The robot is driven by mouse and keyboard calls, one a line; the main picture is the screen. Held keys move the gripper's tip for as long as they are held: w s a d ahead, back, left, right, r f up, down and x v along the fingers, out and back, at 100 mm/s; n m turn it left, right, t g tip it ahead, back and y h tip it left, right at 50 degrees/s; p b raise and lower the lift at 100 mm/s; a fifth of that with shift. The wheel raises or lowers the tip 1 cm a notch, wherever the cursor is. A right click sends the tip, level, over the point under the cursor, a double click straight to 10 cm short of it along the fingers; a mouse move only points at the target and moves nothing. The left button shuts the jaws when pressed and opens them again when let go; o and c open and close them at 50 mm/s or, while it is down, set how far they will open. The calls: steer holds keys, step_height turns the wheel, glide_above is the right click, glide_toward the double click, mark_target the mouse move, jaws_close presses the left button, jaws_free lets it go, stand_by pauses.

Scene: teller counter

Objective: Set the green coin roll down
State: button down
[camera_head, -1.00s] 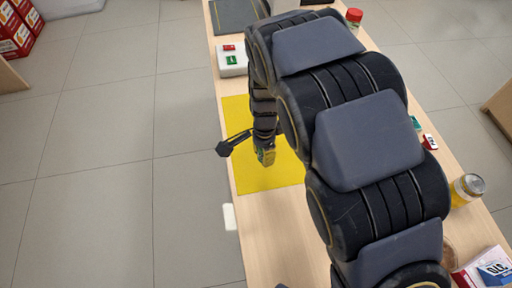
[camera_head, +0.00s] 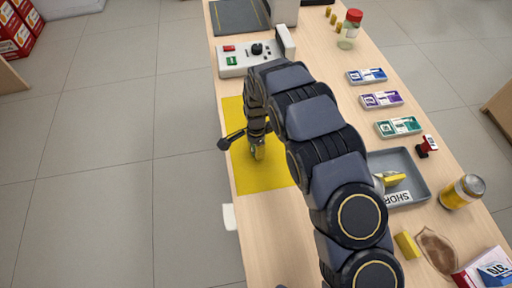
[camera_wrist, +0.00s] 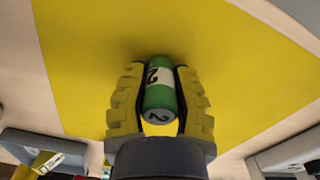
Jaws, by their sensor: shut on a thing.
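My gripper (camera_head: 258,153) hangs over the yellow mat (camera_head: 265,178) at the left side of the counter. In the wrist view, my gripper (camera_wrist: 158,105) is shut on the green coin roll (camera_wrist: 160,97), with one yellow-padded finger on each side of it. The roll is green with a white band marked 2 and a grey end, also marked 2. The yellow mat (camera_wrist: 85,60) fills most of the view behind it. I cannot tell whether the roll touches the mat. In the head view the roll is hidden by my gripper and arm.
A grey tray (camera_head: 415,166) labelled SHOR... sits to the right, partly behind my arm. Banknote bundles (camera_head: 382,99), a red-handled stamp (camera_head: 427,147) and a yellow can (camera_head: 462,192) line the right side. A button panel (camera_head: 238,68) stands beyond the mat. The mat's near part is clear.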

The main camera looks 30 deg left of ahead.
steer(key=c, duration=0.9)
jaws_free()
steer(key=shift+f, duration=0.1)
